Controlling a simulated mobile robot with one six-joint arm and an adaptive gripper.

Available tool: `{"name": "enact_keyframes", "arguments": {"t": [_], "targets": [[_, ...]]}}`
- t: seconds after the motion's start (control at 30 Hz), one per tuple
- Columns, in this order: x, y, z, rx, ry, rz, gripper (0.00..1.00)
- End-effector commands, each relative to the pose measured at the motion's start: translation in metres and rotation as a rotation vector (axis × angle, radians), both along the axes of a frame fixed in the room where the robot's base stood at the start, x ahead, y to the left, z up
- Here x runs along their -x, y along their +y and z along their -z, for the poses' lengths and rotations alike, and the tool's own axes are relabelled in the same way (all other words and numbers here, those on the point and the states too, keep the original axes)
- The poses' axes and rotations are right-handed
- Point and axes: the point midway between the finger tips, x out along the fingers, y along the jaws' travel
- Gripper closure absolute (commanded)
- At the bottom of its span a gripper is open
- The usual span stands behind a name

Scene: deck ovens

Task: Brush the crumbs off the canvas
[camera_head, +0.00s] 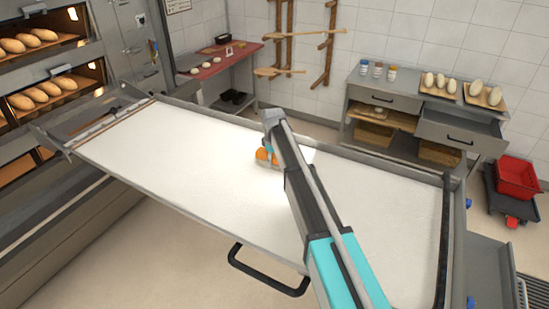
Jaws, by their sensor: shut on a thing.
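The canvas (170,150) is a long, pale sheet on a metal-framed loader that slopes across the view from the oven side to the right. My arm reaches over it from the lower right. My gripper (266,150) is low over the middle of the canvas, partly hidden by my arm. It is shut on a small orange and pale thing that looks like a brush (263,156). The brush's lower edge is close to the canvas; I cannot tell whether it touches. No crumbs can be made out at this size, and my arm covers part of the canvas.
Deck ovens with loaves (35,95) stand at the left. A black handle (268,284) sticks out from the loader's front. A red-topped table (220,60) and a grey bench (400,95) with an open drawer stand behind. A red crate (516,177) is at the right.

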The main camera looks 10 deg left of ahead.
Motion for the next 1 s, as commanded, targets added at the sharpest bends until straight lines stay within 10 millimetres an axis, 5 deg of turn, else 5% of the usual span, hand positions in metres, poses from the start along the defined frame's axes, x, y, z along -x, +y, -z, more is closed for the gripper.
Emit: {"name": "enact_keyframes", "arguments": {"t": [0.3,1.0], "targets": [[0.015,0.005,-0.001,0.001,0.001,0.000,0.85],[0.007,0.020,0.002,0.001,-0.002,-0.001,0.85]]}}
